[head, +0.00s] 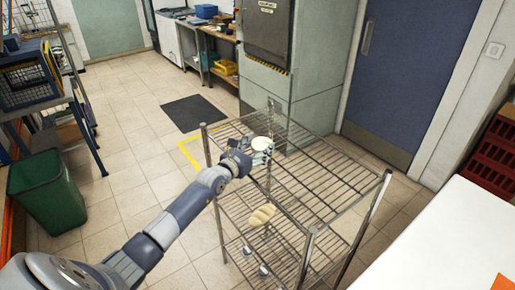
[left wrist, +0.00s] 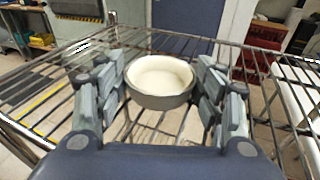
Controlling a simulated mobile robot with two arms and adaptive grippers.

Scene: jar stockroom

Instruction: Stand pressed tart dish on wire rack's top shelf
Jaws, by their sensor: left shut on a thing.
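The tart dish (left wrist: 160,99) is a small round dish, grey outside and cream inside, held upright between the two fingers of my left gripper (left wrist: 161,84). In the head view the dish (head: 262,143) shows as a pale disc at the end of my left gripper (head: 259,152). The wire rack's top shelf (head: 315,178) is bare metal wire and lies below and around the gripper. The dish is over the shelf's left part; I cannot tell whether its base touches the wires. My right gripper is not in view.
A bread-like loaf (head: 262,215) and several small metallic things sit on a lower shelf. Corner posts (head: 306,258) rise above the top shelf. A green bin (head: 48,190) stands at left, a white table (head: 440,250) at right. The top shelf's right part is clear.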

